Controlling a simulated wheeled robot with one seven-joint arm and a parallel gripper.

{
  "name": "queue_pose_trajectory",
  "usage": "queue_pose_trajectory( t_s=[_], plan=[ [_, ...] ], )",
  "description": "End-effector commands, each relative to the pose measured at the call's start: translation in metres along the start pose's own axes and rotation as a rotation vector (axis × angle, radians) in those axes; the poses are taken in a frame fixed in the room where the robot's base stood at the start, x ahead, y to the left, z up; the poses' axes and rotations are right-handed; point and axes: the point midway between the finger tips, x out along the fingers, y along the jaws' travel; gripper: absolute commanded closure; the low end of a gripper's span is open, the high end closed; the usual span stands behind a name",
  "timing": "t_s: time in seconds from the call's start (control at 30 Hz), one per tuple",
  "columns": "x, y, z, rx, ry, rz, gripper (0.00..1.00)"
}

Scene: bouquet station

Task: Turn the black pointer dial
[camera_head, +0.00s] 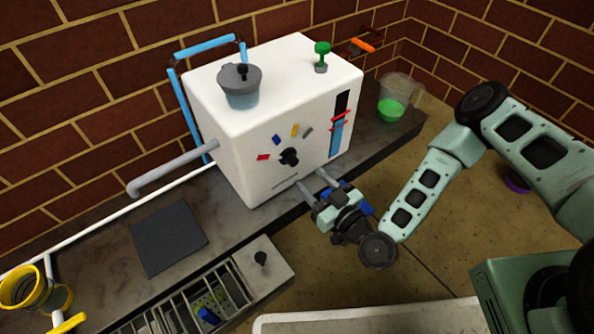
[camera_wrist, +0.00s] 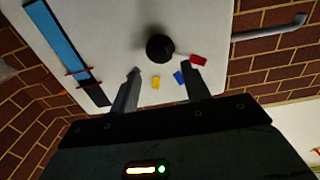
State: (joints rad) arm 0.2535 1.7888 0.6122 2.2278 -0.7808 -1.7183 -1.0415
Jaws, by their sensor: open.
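The black pointer dial (camera_head: 289,156) is on the front face of the white machine box (camera_head: 235,150). Red (camera_head: 263,157), blue (camera_head: 277,140), yellow (camera_head: 295,130) and grey (camera_head: 307,132) marks fan around its upper side. My gripper (camera_head: 313,181) is open and empty, in front of the box, below and right of the dial. In the wrist view the dial (camera_wrist: 160,48) appears as a round black knob just beyond the gap between my fingertips (camera_wrist: 162,68), apart from them.
A blue level gauge (camera_head: 338,125) with red markers is right of the dial. A grey pipe (camera_head: 170,170) sticks out left. A grey-lidded pot (camera_head: 240,88) and green knob (camera_head: 321,56) are on top. A beaker of green liquid (camera_head: 392,105) stands right on the counter.

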Motion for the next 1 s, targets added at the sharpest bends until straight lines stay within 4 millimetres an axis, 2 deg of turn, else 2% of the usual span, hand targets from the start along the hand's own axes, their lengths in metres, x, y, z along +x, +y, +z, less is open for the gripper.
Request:
queue_pose_trajectory(
  t_s=[0.1, 0.33, 0.5, 0.77, 0.93, 1.0],
  plan=[
    [0.025, 0.001, 0.004, -0.001, 0.003, 0.002, 0.53],
    [0.057, 0.0, 0.003, 0.0, 0.001, 0.001, 0.53],
    [0.066, 0.0, 0.001, 0.001, -0.001, -0.001, 0.53],
    [0.067, 0.0, 0.0, 0.001, -0.001, -0.001, 0.53],
    [0.067, 0.0, 0.0, 0.001, -0.001, -0.001, 0.98],
    [0.067, 0.0, 0.0, 0.001, -0.001, -0.001, 0.98]
  ],
)
